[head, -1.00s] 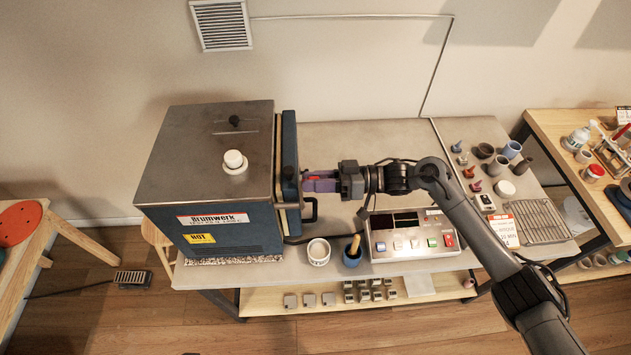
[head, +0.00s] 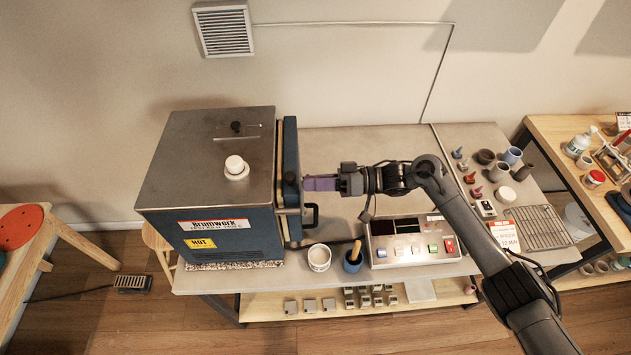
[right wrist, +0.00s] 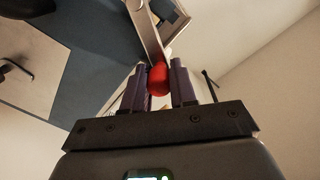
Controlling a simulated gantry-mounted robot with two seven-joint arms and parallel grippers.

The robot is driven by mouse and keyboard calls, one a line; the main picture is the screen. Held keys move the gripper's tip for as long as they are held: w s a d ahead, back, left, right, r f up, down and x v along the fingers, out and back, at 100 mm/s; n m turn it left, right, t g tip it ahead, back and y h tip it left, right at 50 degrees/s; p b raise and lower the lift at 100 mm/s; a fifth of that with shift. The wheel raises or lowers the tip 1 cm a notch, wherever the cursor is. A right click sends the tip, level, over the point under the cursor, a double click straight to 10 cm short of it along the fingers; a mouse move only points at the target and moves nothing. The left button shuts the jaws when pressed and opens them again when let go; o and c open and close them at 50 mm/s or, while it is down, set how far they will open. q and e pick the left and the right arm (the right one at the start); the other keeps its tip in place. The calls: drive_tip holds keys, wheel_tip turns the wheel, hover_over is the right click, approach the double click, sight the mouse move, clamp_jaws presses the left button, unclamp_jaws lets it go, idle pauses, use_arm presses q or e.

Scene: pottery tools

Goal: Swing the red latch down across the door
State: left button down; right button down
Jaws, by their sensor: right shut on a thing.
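The kiln (head: 205,160) is a blue box with a grey metal top, at the left end of the grey table. Its blue door (head: 291,150) is on its right side, close against the body, with a dark handle (head: 312,212) below my gripper. The red latch (right wrist: 158,80) shows in the right wrist view as a rounded red grip on a pale metal bar (right wrist: 146,32). My right gripper (head: 306,183) is at the door, its purple fingers shut on the red grip. In the head view the fingers hide the latch. My left gripper is not in view.
A white cup (head: 319,258), a blue pot with a wooden-handled tool (head: 353,262) and a control box with coloured buttons (head: 414,241) stand in front of and below my right arm. Small pots and a wire rack (head: 542,228) are at the right. The table behind the arm is clear.

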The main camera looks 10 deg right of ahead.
drive_tip(key=c, duration=0.9)
unclamp_jaws()
drive_tip(key=shift+d, duration=0.15)
drive_tip(key=shift+s+d+r+b, duration=0.1)
drive_tip(key=shift+s+d+b, duration=0.3)
drive_tip(key=shift+d, duration=1.35)
drive_tip(key=shift+s+d+r+b, duration=0.15)
drive_tip(key=shift+d+b, duration=0.4)
drive_tip(key=shift+d, duration=1.2)
drive_tip(key=shift+s+d+f+b, duration=0.1)
drive_tip(key=shift+s+d+b, duration=0.3)
drive_tip(key=shift+d, duration=1.35)
